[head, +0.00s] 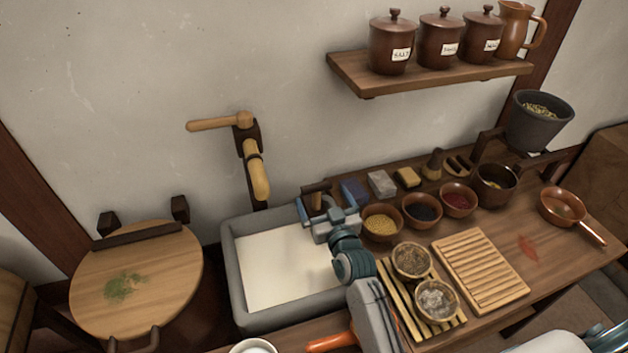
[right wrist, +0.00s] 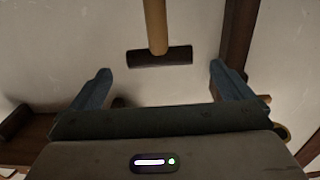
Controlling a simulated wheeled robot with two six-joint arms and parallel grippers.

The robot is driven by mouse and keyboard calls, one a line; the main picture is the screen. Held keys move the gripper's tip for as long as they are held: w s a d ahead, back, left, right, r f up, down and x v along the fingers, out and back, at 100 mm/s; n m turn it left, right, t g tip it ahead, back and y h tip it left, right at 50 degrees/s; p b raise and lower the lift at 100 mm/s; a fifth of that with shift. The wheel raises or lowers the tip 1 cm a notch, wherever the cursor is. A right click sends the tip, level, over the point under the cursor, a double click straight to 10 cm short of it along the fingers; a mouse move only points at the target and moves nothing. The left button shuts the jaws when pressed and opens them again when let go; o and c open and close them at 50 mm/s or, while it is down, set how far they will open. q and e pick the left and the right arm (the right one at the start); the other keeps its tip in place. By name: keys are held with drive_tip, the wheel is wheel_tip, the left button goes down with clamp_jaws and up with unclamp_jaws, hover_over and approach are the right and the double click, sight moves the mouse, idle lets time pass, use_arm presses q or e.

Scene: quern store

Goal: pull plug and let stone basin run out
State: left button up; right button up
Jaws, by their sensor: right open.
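The grey stone basin (head: 236,290) holds a pale, milky liquid (head: 285,265). A T-shaped plug handle (head: 316,188), with a dark crossbar on a light wooden shaft, stands at the basin's far right corner. The plug's lower end is hidden. My right gripper (head: 325,195) is at this handle with its blue fingers apart. In the right wrist view the crossbar (right wrist: 160,57) shows between the two open fingertips (right wrist: 160,70); nothing is clamped. I cannot tell whether a finger touches it. My left gripper is not in view.
A wooden spout (head: 257,175) juts from the wall above the basin. Several small bowls, such as one of yellow grain (head: 382,223), crowd the counter right of the basin. A round wooden board (head: 150,270) stands left. A shelf (head: 430,75) with jars hangs above.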

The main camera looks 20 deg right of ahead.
sight(318, 190)
drive_tip(key=w+p, duration=0.1)
drive_tip(key=w, duration=0.5)
drive_tip(key=shift+w+a, duration=0.1)
drive_tip(key=shift+w+p, duration=0.3)
drive_tip(key=shift+w, duration=0.2)
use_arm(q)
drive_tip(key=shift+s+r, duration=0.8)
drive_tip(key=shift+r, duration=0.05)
use_arm(e)
drive_tip(key=shift+w, duration=0.1)
drive_tip(key=c, duration=1)
use_arm(q)
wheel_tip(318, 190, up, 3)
drive_tip(key=p, duration=0.3)
use_arm(e)
wheel_tip(318, 190, up, 4)
drive_tip(key=shift+r, duration=0.1)
